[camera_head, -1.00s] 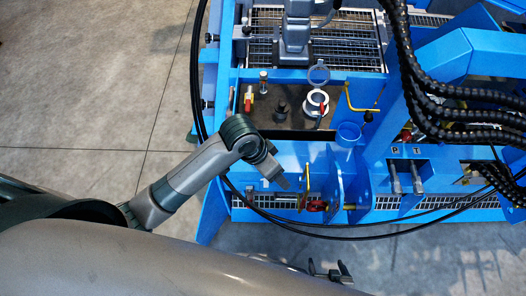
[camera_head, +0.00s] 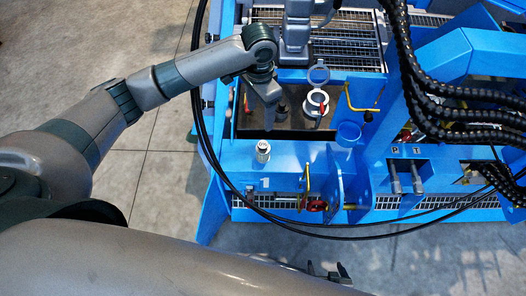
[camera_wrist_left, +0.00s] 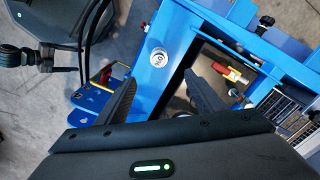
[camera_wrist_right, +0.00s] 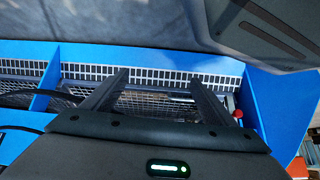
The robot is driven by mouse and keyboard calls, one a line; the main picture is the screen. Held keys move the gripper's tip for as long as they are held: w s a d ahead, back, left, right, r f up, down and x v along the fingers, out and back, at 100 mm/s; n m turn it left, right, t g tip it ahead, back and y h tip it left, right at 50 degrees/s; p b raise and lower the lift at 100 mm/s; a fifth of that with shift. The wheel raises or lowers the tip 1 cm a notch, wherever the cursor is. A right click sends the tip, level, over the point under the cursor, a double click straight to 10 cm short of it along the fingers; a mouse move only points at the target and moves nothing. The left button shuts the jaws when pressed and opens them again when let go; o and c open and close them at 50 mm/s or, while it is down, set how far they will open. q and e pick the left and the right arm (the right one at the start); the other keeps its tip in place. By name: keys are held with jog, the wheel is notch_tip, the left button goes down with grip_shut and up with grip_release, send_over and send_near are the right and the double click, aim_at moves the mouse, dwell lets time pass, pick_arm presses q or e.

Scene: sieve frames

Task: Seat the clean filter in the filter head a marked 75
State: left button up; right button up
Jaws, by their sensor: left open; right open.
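A small silver cylinder with a white, dark-marked top (camera_head: 263,150) stands upright on the blue deck. It also shows from above in the left wrist view (camera_wrist_left: 157,57). I cannot tell whether it is the clean filter or a filter head, and its mark is too small to read surely. A white round fitting (camera_head: 316,101) with a ring-shaped part behind it stands in the dark tray. My left gripper (camera_head: 268,118) is open and empty, above the tray's front left, just behind the cylinder. My right gripper (camera_head: 331,270) is open and empty in front of the deck.
A red-handled valve (camera_wrist_left: 230,73) stands in the dark tray near my left gripper. A yellow bent handle (camera_head: 352,100) and a blue cup (camera_head: 348,133) are to the right. Black hoses (camera_head: 415,100) hang at the right. The floor at left is free.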

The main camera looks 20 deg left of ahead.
jog(key=shift+w+r, duration=0.1)
jog(key=shift+w, duration=0.2)
pick_arm(q)
send_over(261, 144)
notch_tip(261, 144, down, 12)
jog(key=shift+s+r+p, duration=0.1)
jog(key=shift+r+p, duration=0.15)
jog(key=shift+p, duration=0.15)
jog(key=shift+f, duration=0.4)
pick_arm(e)
jog(key=shift+a+r, duration=0.4)
jog(key=shift+a, duration=0.2)
jog(key=shift+w, duration=0.1)
